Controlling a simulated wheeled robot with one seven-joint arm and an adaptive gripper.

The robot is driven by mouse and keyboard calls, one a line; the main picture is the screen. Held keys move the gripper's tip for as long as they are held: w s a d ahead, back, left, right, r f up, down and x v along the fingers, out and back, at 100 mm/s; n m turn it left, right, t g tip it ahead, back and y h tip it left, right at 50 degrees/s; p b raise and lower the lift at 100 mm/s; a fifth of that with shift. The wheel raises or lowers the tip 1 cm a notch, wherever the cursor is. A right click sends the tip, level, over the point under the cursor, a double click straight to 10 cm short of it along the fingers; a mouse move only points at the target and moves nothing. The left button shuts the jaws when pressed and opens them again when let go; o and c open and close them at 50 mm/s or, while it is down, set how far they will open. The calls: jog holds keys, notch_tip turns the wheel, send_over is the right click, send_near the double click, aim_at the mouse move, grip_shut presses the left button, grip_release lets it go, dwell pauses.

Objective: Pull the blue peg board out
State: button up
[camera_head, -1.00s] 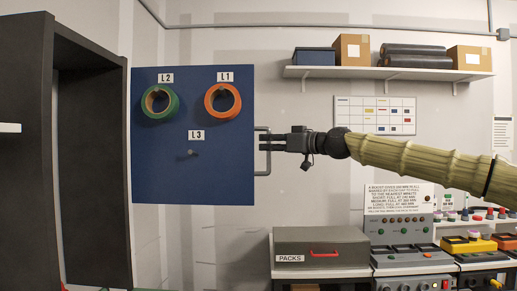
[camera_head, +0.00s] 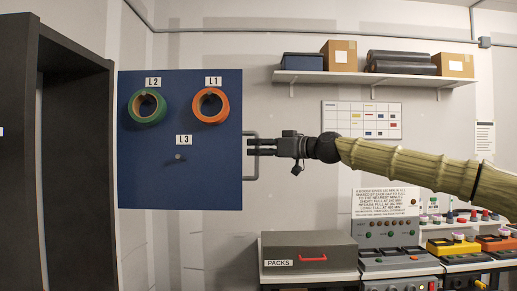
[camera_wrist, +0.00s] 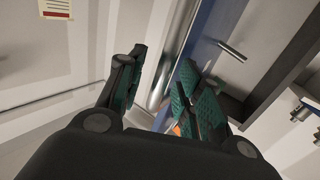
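The blue peg board (camera_head: 180,190) stands upright at the mouth of the dark cabinet in the head view. It carries a green ring (camera_head: 134,112) at L2 and an orange ring (camera_head: 197,103) at L1; the L3 peg is bare. A grey bar handle (camera_head: 251,179) is on its right edge. My gripper (camera_head: 254,146) is at the handle's mid-height. In the wrist view its two green-padded fingers (camera_wrist: 158,88) stand apart with the metal handle bar (camera_wrist: 163,75) between them. Contact with the bar cannot be told.
The dark cabinet (camera_head: 75,50) stands at the left. A wall shelf (camera_head: 372,78) with boxes is above my arm. A bench with a grey PACKS box (camera_head: 310,251) and several instruments is below it.

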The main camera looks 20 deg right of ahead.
jog(key=v, duration=1.2)
jog(key=shift+w+d, duration=0.3)
